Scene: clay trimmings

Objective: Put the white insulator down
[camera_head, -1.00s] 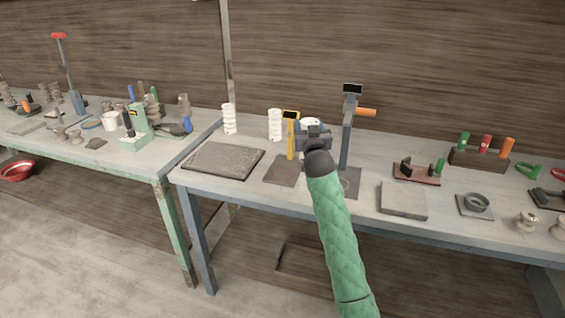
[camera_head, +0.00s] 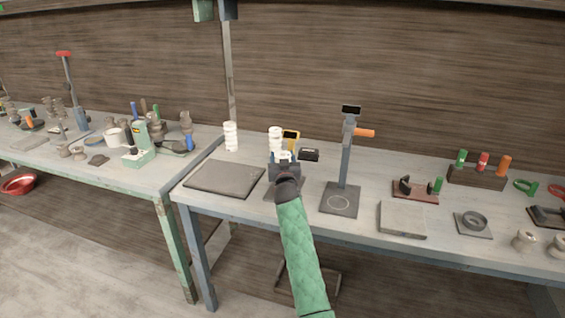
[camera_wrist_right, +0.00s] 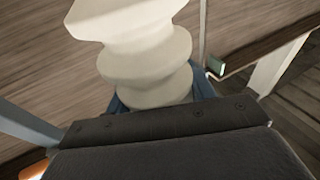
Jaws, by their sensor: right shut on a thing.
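My right gripper (camera_head: 284,163) is shut on a white ribbed insulator (camera_head: 284,155), which shows only as a small pale patch above the jaws in the head view. The right wrist view shows the insulator (camera_wrist_right: 145,60) large, its ribbed body rising from the jaws. The gripper is over the workbench by a small dark plate (camera_head: 271,193), which the arm partly hides. I cannot tell whether the insulator touches anything below. Two more white insulators stand behind, one (camera_head: 230,137) at the left and one (camera_head: 275,137) just behind the gripper. My left gripper is not in view.
A dark flat board (camera_head: 225,178) lies empty to the left. A yellow-topped gauge (camera_head: 291,138) stands close behind the gripper. A tall grey stand (camera_head: 345,165) with an orange handle is to the right, by a black box (camera_head: 308,155). A grey slab (camera_head: 402,219) lies farther right.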

